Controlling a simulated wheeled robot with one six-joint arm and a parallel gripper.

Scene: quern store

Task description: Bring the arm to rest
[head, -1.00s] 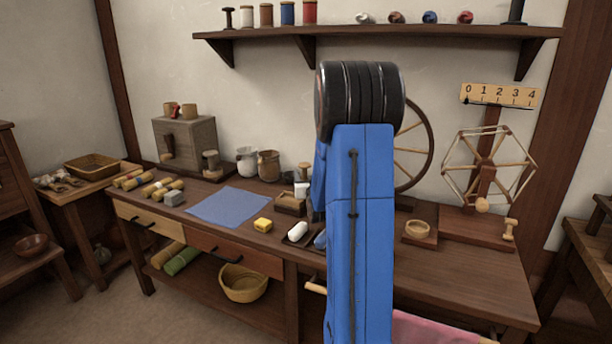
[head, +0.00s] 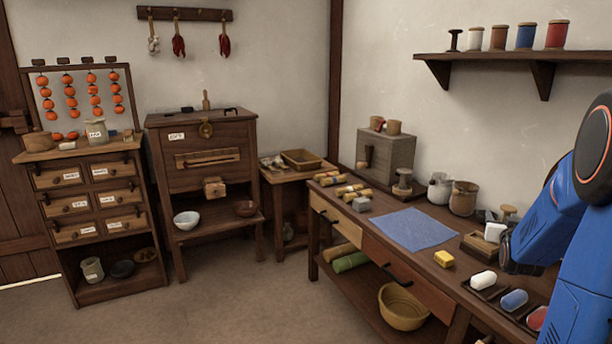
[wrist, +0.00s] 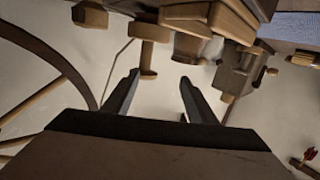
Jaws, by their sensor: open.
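My blue arm (head: 570,235) stands at the right edge of the head view, folded over the right part of the workbench (head: 470,240). My gripper (wrist: 159,78) shows in the wrist view with its two dark fingers apart and nothing between them. A wooden spool-like piece (wrist: 149,60) appears beyond the fingers, and I see no contact with it. In the head view the fingers cannot be made out; a dark wrist part of mine is above the bench near the small pads.
On the bench lie a blue cloth (head: 412,229), a yellow block (head: 444,258), and white (head: 483,280) and blue (head: 514,299) rolls on dark trays. Jugs (head: 463,198) stand behind. A shelf (head: 490,54) hangs above. The floor (head: 230,300) at left is clear.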

